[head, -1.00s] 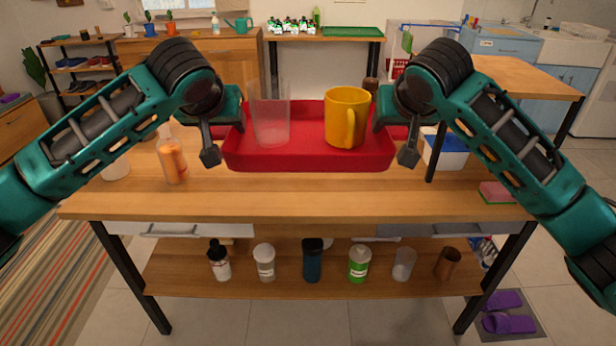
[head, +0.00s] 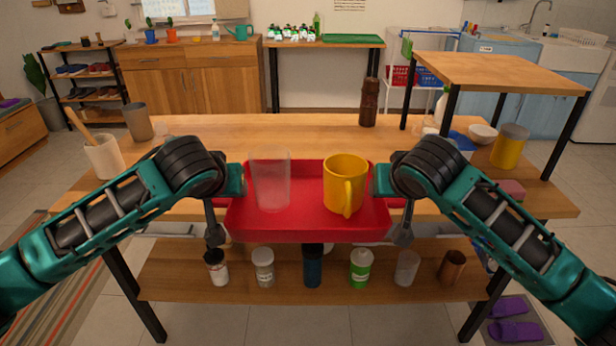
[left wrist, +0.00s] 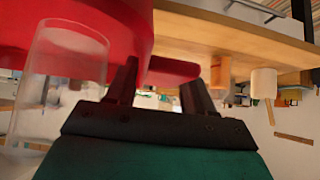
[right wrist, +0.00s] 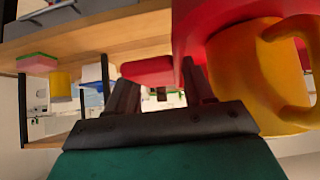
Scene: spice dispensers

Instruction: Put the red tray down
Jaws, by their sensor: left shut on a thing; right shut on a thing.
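The red tray (head: 305,226) is held level between my two grippers in the head view, in front of the wooden table's near edge. It carries a clear glass (head: 270,182) on its left and a yellow mug (head: 344,185) on its right, both upright. My left gripper (left wrist: 155,75) is shut on the tray's left side, and my right gripper (right wrist: 160,80) is shut on its right side. The glass also shows in the left wrist view (left wrist: 68,65), and the mug in the right wrist view (right wrist: 255,80). In the head view the fingertips are mostly hidden.
The wooden table (head: 290,138) has a broad clear area behind the tray. A brown bottle (head: 368,102) stands at its back, a white utensil pot (head: 103,157) and grey cup (head: 138,122) at left. A raised wooden shelf (head: 500,72), yellow container (head: 509,147) and sponge (head: 508,188) are at right.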

